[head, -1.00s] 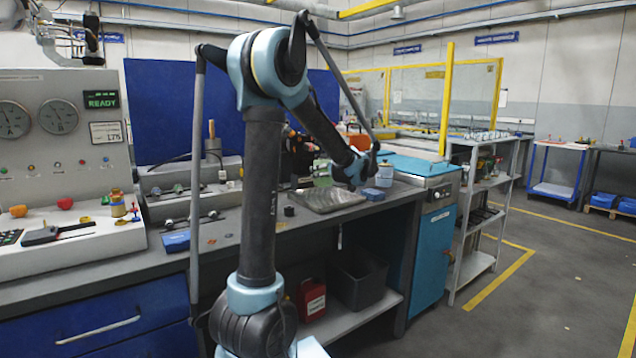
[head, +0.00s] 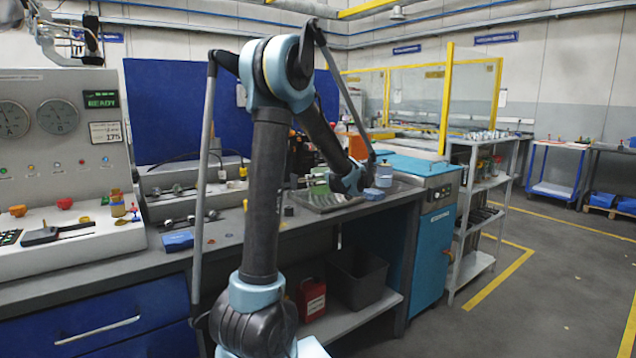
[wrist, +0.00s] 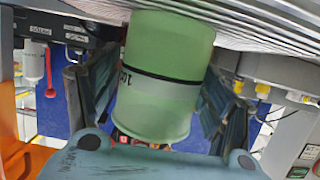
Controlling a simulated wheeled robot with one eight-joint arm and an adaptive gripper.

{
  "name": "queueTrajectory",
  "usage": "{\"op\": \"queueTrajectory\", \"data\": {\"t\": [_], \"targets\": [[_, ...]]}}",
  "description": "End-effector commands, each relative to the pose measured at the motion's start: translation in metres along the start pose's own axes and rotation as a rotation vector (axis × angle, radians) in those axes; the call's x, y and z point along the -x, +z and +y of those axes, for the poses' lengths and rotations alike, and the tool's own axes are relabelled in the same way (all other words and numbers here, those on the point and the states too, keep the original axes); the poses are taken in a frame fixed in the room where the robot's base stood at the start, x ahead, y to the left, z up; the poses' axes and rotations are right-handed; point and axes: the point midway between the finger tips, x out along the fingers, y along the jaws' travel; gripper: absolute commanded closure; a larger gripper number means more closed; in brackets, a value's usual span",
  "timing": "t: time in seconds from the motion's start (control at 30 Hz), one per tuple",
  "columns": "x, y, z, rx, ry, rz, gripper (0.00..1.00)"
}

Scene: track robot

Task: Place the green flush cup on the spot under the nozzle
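The green flush cup (wrist: 160,80) fills the middle of the wrist view, with a dark ring and dark lettering around it. My gripper (wrist: 160,95) has one finger on each side of it, close against its walls, and appears shut on it. The cup's far end meets the ribbed metal surface (wrist: 250,30) in the picture; I cannot tell whether it touches. In the head view my gripper (head: 345,183) is low over the metal drip tray (head: 338,202), and the cup (head: 319,183) shows partly beside it. The nozzle and the spot are not clearly seen.
A blue box (head: 178,241) lies on the bench to the left. A teal cabinet (head: 438,235) stands to the right. The bench front has some bare room.

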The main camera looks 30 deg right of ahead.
Motion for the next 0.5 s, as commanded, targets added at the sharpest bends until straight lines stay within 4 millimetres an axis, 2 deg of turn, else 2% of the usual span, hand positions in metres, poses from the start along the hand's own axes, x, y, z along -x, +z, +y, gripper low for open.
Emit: {"op": "queueTrajectory", "data": {"t": [0.37, 0.5], "targets": [[0.001, -0.002, 0.000, 0.000, 0.000, 0.000, 0.22], [0.015, -0.002, 0.001, -0.001, 0.002, 0.000, 0.22]]}}
